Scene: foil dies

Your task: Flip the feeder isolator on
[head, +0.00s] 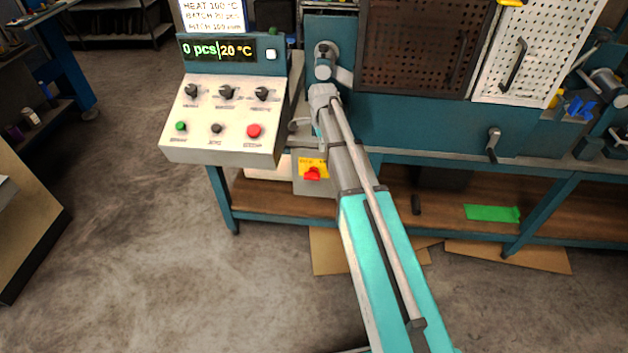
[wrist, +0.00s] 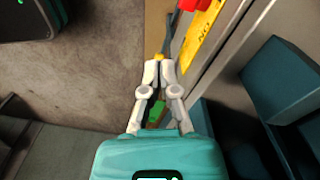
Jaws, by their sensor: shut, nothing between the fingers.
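The feeder isolator is a red rotary handle (head: 312,174) on a yellow plate (head: 314,163), on a grey box below the control panel. In the wrist view the red handle (wrist: 187,5) shows at the top edge, cut off by the frame. The yellow plate (wrist: 203,36), with lettering on it, slants beside it. My gripper (wrist: 160,67) is shut and empty, just below and left of the plate in that view, apart from the handle. In the head view I cannot make out my fingertips clearly beside my arm.
The sloped control panel (head: 222,118), with knobs and buttons, stands above the isolator. Its display (head: 218,49) reads 0 pcs and 20 °C. A teal machine frame (head: 430,130) with a perforated dark guard (head: 422,45) is to the right. Open floor lies in front.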

